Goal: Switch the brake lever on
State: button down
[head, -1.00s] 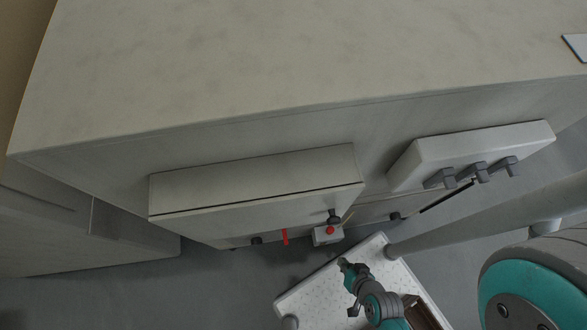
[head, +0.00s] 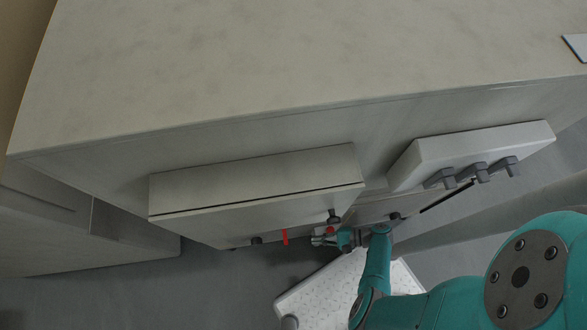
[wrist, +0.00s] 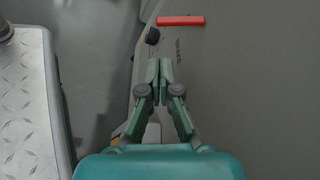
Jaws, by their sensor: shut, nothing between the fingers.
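A red bar-shaped lever (head: 285,237), which I take for the brake lever, is on the front of the left wall cabinet. It also shows at the top of the wrist view (wrist: 181,21), with small dark lettering beside it, too small to read. My gripper (head: 316,240) is to the right of the red lever in the head view and apart from it. In the wrist view my gripper (wrist: 160,66) has its fingers together and empty, with the lever beyond the fingertips. Whether the lever is on or off I cannot tell.
A black knob (wrist: 153,36) is near the fingertips, left of the lever. A red button (head: 330,230) is close by my gripper, partly hidden. A dark rotary handle (head: 334,216) is above it. A white box with several grey levers (head: 472,150) is to the right.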

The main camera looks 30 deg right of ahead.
aim_at(285, 236)
dwell(0.4)
jog(key=x, duration=1)
dwell(0.5)
jog(key=shift+r, duration=0.2)
dwell(0.4)
jog(key=r+m+g, duration=0.1)
jog(key=m, duration=0.1)
jog(key=s+r+m+g, duration=0.1)
jog(key=r+m, duration=0.1)
jog(key=r+m+g+y, duration=0.1)
jog(key=m, duration=0.1)
jog(key=shift+s+a+r+m+g, duration=0.25)
jog(key=shift+r+m+g, duration=0.05)
jog(key=shift+r, duration=0.25)
jog(key=shift+r, duration=0.6)
